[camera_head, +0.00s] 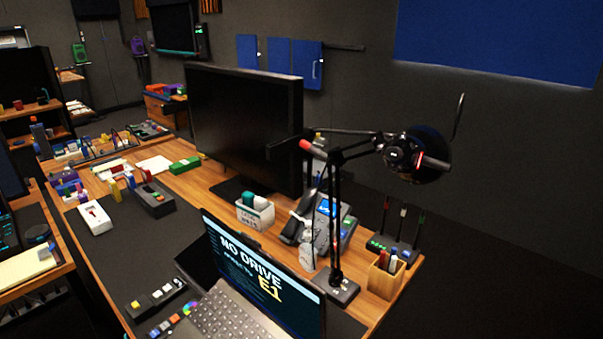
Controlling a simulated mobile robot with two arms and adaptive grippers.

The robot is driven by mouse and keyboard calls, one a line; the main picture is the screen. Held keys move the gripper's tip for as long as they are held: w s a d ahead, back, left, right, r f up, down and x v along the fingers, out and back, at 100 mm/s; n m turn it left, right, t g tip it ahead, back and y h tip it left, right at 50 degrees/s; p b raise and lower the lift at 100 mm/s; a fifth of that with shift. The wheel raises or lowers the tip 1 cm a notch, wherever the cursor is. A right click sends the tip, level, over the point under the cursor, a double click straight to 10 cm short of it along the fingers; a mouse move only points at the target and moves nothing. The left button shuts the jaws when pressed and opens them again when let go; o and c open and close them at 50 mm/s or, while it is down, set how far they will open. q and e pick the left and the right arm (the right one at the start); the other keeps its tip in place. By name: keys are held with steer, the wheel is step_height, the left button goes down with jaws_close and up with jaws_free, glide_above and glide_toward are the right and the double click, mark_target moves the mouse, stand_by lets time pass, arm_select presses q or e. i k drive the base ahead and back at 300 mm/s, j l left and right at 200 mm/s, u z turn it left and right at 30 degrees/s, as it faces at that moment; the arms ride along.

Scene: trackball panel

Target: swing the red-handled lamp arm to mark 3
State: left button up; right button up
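A black jointed lamp arm (336,190) stands on a small dark base (343,288) at the desk's right front corner. Its upper part runs sideways above the desk, with a round black head (425,155) at its right end. A red piece (314,147) shows near the upper joint, and another red piece (434,162) sticks out at the head. I cannot tell which one is the handle. Small light spots show on the base, but I cannot read a mark 3. Neither of my grippers is in view.
A laptop (265,280) stands open left of the base. A large black monitor (245,125) stands behind the arm. A wooden pen cup (386,275), a device with thin upright rods (395,245) and a desk phone (325,225) stand close by. Right of the desk is open floor.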

mark_target(334, 156)
steer(key=i+l+u, duration=0.3)
steer(key=l, duration=0.15)
steer(key=i+l+u, duration=0.15)
steer(key=l+u, duration=0.2)
steer(key=i+l+u, duration=0.15)
steer(key=l+u, duration=0.15)
steer(key=l, duration=0.35)
steer(key=i+l+u, duration=0.1)
steer(key=l+u, duration=0.25)
steer(key=l, duration=0.2)
steer(key=l+u, duration=0.3)
steer(key=l, duration=0.25)
steer(key=k+l+u, duration=0.2)
steer(key=l, duration=0.2)
steer(key=k+l+u, duration=0.2)
steer(key=l, duration=0.15)
